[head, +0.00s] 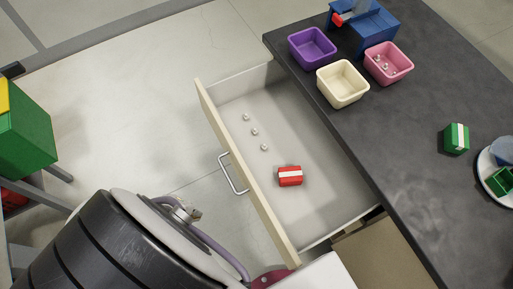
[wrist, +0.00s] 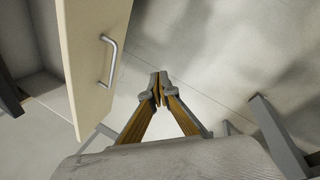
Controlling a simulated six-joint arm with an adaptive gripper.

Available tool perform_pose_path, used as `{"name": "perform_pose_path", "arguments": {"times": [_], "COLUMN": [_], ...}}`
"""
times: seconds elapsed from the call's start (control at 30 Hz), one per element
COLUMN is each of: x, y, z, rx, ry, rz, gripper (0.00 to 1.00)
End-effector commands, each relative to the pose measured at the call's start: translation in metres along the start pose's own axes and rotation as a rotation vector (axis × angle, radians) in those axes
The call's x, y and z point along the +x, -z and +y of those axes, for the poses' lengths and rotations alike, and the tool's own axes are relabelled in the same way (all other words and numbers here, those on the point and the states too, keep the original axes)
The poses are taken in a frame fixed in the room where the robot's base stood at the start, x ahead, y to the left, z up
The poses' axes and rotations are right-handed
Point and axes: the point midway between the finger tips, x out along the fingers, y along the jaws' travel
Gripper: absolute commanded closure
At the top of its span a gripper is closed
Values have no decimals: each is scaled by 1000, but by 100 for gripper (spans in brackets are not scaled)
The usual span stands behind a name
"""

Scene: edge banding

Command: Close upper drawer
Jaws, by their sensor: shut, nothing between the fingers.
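The upper drawer (head: 290,120) is pulled out from under the dark worktop in the head view. A red box with a white band (head: 290,176) and a few small white pieces (head: 254,132) lie inside it. Its pale front carries a metal handle (head: 233,174), and the front (wrist: 90,50) and handle (wrist: 109,62) also show at the left of the wrist view. My gripper (wrist: 159,88) is shut and empty, apart from the handle and to its right in the wrist view. In the head view my arm fills the bottom left and the fingers are hidden.
A green crate (head: 24,138) stands at the left. The floor (head: 130,110) before the drawer is clear.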

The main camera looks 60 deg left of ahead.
Motion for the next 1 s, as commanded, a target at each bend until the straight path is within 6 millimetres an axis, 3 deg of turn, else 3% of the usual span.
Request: {"name": "perform_pose_path", "arguments": {"times": [0.2,0.5,0.7,1.0], "x": [-2,-19,-30,-32], "y": [-52,-119,-143,-148], "z": [-36,-58,-59,-59], "rx": [-350,-799,-959,-994], "ry": [-52,-92,-93,-92], "rz": [-174,-425,-525,-549], "gripper": [100,100,100,100]}}
